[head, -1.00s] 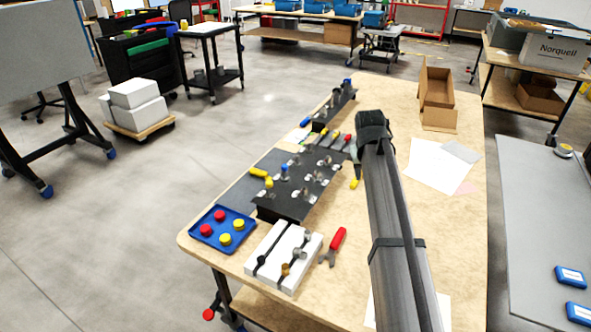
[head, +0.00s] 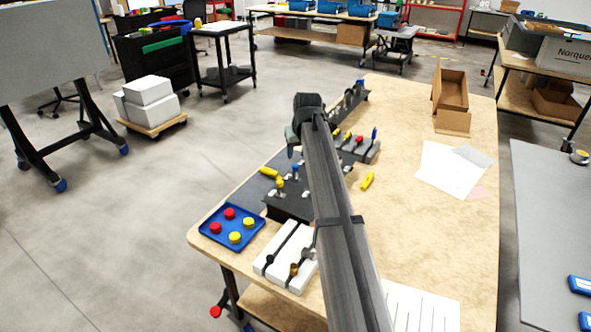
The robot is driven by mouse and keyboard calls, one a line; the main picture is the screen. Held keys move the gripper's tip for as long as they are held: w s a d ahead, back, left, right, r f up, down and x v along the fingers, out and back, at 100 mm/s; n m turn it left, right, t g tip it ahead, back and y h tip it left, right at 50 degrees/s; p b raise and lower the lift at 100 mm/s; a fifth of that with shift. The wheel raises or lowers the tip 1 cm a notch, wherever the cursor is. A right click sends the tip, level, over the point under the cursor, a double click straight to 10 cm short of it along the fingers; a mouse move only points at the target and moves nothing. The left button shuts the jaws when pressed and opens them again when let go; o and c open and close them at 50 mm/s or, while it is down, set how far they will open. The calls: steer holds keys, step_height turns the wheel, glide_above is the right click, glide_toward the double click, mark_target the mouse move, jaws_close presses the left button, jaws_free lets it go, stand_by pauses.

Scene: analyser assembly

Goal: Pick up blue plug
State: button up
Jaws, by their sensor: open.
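A small blue plug (head: 295,168) stands upright on the black board (head: 290,205), right of a yellow piece. My gripper (head: 293,148) is at the far end of my arm, above the board's back part. It appears a little behind and above the blue plug, apart from it. The jaws are open and seem empty, though the fingertips are small and dark. My arm hides the right part of the board. Another blue-topped piece (head: 361,84) stands on the dark strip at the back.
A blue tray (head: 207,231) with red and yellow caps and a white block (head: 268,254) lie in front. A rack (head: 367,152) with coloured handles stands right of my arm. An open cardboard box (head: 451,116) is at the back right. The wooden table (head: 400,215) is mostly clear on the right.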

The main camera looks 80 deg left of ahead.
mark_target(296, 166)
steer(key=x, duration=0.8)
steer(key=shift+a, duration=0.2)
jaws_close()
stand_by(0.4)
